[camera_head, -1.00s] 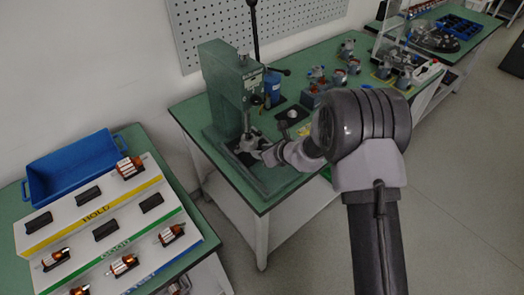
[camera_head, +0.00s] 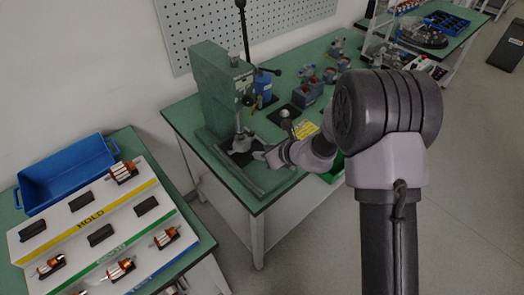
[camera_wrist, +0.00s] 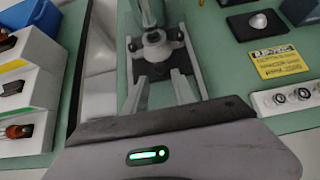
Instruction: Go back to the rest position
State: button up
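My gripper (camera_head: 264,156) is low at the front right of the green press (camera_head: 210,85) on the middle bench. In the wrist view my gripper (camera_wrist: 160,82) has its two fingers apart with nothing between them. Beyond the fingertips is the press base with a metal fixture (camera_wrist: 155,50) on a dark plate. In the head view my arm reaches in from the lower right, and its large dark joint hides part of the bench.
A rack (camera_head: 85,222) holding several copper-wound rotors and a blue bin (camera_head: 65,172) are at the left. Several small motor parts (camera_head: 309,88) and a yellow label (camera_head: 305,130) lie right of the press. Open floor (camera_head: 460,210) is at the right.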

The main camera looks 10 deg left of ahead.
jog(key=s+d+r+n+g+b, duration=0.1)
jog(key=s+d+r+n, duration=0.2)
jog(key=s+r+n, duration=0.55)
jog(key=s+d+r+n+b, duration=0.1)
jog(key=s+d+r+n, duration=0.4)
jog(key=r, duration=0.7)
jog(key=s+d+n+h, duration=0.3)
jog(key=s+d, duration=0.3)
jog(key=s, duration=0.3)
jog(key=s+d+n+h, duration=0.2)
jog(key=s+d+n, duration=0.2)
jog(key=s+d, duration=0.2)
jog(key=s, duration=0.2)
jog(key=shift+s+d+r+n+t+h+b, duration=0.25)
jog(key=shift+s+r+n+t+h+b, duration=0.05)
jog(key=shift+s+r+n+h+b, duration=0.1)
